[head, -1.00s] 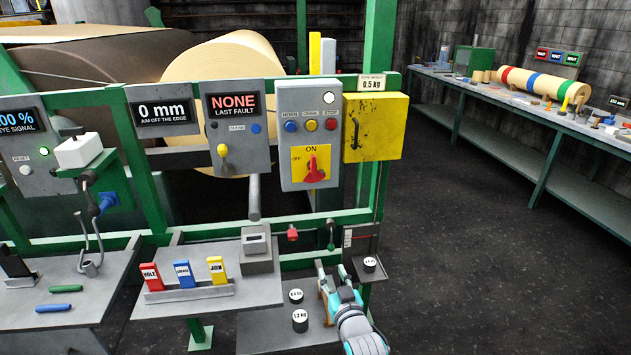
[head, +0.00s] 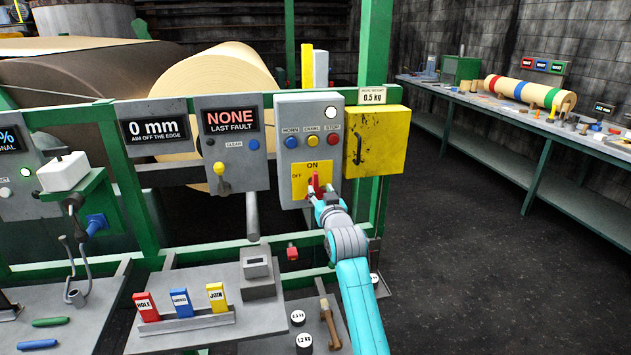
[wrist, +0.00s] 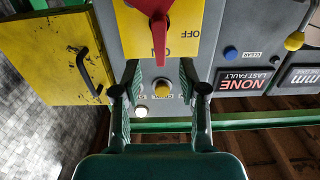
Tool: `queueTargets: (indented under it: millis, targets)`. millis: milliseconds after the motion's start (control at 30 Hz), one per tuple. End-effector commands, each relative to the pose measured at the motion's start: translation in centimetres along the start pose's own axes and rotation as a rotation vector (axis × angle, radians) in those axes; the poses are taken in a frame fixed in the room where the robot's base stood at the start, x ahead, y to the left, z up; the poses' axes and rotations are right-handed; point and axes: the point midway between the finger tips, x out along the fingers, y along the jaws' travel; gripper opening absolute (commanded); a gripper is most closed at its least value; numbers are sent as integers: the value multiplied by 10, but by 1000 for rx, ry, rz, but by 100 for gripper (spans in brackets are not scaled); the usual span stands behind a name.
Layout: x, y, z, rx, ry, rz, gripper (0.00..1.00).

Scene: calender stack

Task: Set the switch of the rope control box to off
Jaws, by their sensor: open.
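The rope control box is a grey box (head: 291,120) on the green frame, with a yellow switch plate (head: 299,180) marked ON at the top and OFF at the left. The red switch handle (head: 316,181) points up at ON. In the upside-down wrist view the red handle (wrist: 157,25) points down toward the ON lettering. My gripper (head: 321,195) is at the plate's lower right and hides part of the handle. In the wrist view my gripper (wrist: 158,78) is open, its fingers on either side of the handle's tip with gaps; whether it touches cannot be told.
Above the switch are blue, yellow and red buttons (head: 333,140) and a white lamp. A yellow box (head: 378,140) with a black handle adjoins on the right. A lever panel (head: 233,145) stands left. Weights (head: 304,341) and a hammer-like tool lie on the shelf below.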

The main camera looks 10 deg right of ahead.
Motion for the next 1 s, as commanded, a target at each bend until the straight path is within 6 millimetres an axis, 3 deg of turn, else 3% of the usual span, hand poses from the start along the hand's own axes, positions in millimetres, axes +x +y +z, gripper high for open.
queueTargets:
  millis: [300, 500, 933, 967, 1000]
  targets:
    - [50, 0, -1, 0, -1, 0, 42]
    - [69, 0, 0, 0, 0, 0, 42]
    - [76, 0, 0, 0, 0, 0, 42]
    - [76, 0, 0, 0, 0, 0, 40]
    - [76, 0, 0, 0, 0, 0, 30]
